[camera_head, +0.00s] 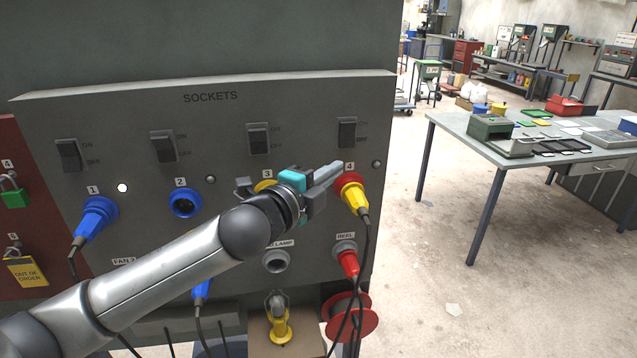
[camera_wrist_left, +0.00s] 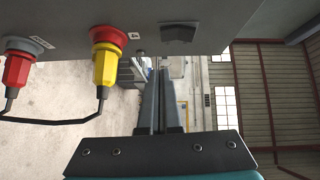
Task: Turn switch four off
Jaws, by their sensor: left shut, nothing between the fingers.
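Switch four (camera_head: 347,133) is the rightmost rocker switch on the grey sockets panel (camera_head: 300,100), with ON and OFF marked beside it. It also shows in the left wrist view (camera_wrist_left: 179,32). Its exact setting is hard to tell. My left gripper (camera_head: 338,168) is shut and empty, its fingertips below switch four and just above socket four (camera_head: 349,180), in front of the panel. In the left wrist view the fingers (camera_wrist_left: 162,68) point past the switch, apart from it. A yellow plug (camera_head: 357,200) sits in the red socket four. My right gripper is not in view.
Switches one (camera_head: 70,155), two (camera_head: 163,146) and three (camera_head: 258,138) line the panel to the left. A lit indicator (camera_head: 122,188) is by socket one. A red plug (camera_head: 348,262) hangs below socket four. A workbench (camera_head: 470,125) stands right, beyond open floor.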

